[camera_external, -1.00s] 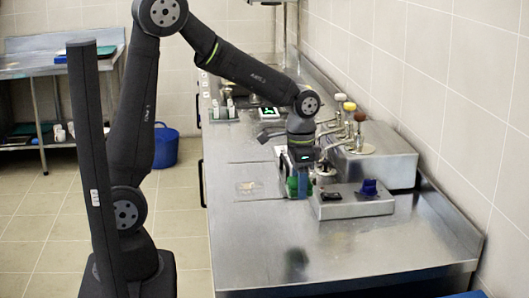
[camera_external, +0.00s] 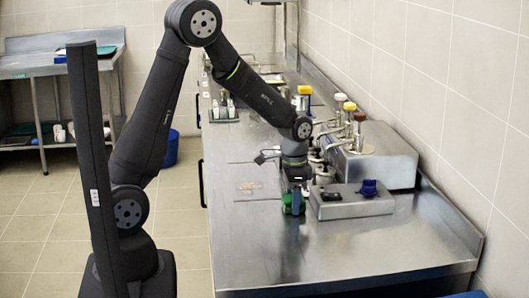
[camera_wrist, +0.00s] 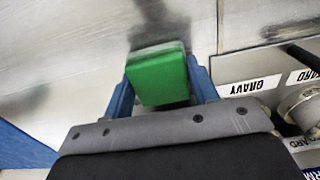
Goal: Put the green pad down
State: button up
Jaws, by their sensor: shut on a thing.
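The green pad (camera_wrist: 158,75) is held between the two blue fingers of my gripper (camera_wrist: 160,85) in the wrist view. In the external view my gripper (camera_external: 293,200) points down, and the green pad (camera_external: 289,209) shows low at its fingertips. It is just above or at the steel counter (camera_external: 255,235); I cannot tell whether it touches. A dark reflection or shadow lies on the steel beyond the pad in the wrist view.
A grey box with a blue knob (camera_external: 369,188) stands close on the right of my gripper. A steel dispenser unit with pumps (camera_external: 372,160) is behind it, with GRAVY labels in the wrist view. A flat patch with crumbs (camera_external: 250,187) lies to the left. The front counter is clear.

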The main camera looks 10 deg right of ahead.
jog(key=shift+f, duration=0.1)
jog(key=shift+f, duration=0.15)
jog(key=o, duration=1)
jog(key=shift+a+f, duration=0.1)
jog(key=shift+c, duration=0.2)
jog(key=shift+o, duration=0.2)
jog(key=shift+s, duration=0.1)
jog(key=shift+f, duration=0.15)
jog(key=shift+s, duration=0.1)
notch_tip(320, 180, up, 13)
jog(key=shift+w, duration=0.2)
notch_tip(320, 180, down, 12)
jog(key=shift+f, duration=0.2)
